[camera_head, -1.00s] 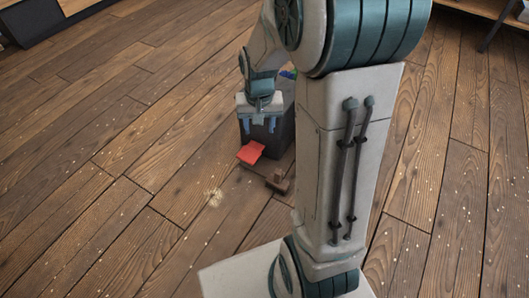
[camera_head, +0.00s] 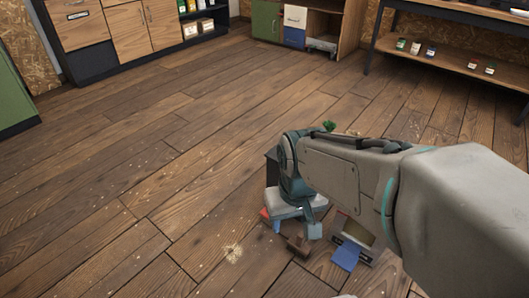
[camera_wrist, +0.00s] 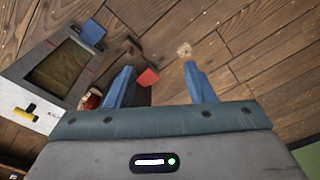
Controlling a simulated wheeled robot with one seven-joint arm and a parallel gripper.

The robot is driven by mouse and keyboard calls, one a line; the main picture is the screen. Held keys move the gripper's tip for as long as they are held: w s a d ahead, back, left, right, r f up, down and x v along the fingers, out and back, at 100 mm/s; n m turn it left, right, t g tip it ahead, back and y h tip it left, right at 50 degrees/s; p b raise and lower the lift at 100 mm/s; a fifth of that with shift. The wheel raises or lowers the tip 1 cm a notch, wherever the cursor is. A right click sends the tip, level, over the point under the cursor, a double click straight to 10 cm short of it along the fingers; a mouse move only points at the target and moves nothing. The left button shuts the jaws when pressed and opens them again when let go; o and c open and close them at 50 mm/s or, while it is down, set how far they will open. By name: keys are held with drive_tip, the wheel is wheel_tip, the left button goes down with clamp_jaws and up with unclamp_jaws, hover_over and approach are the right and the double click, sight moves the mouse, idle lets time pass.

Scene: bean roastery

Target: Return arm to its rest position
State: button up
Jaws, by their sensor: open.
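My gripper (camera_head: 296,228) is low over the wooden floor in the head view, at the end of my arm, which reaches in from the right. Its two blue fingers stand apart in the wrist view (camera_wrist: 158,72), with nothing held between them. A red flat piece (camera_wrist: 148,77) shows beyond the fingers, near the left one; in the head view only a red edge (camera_head: 264,213) shows beside the gripper. My gripper and arm hide part of the dark bin (camera_head: 270,165) behind them.
An open-topped box (camera_head: 352,231) with a blue flap (camera_head: 346,257) stands right of my gripper. A small brown wooden object (camera_head: 299,244) lies just in front. Pale crumbs (camera_head: 233,253) lie on the floor. Cabinets (camera_head: 125,30) and a shelf table (camera_head: 455,65) stand far back; the left floor is clear.

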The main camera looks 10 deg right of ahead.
wheel_tip(320, 180, up, 35)
drive_tip(key=t+p, duration=0.1)
drive_tip(key=p, duration=3)
drive_tip(key=shift+d+t, duration=0.25)
drive_tip(key=shift+t, duration=0.05)
drive_tip(key=shift+f, duration=0.15)
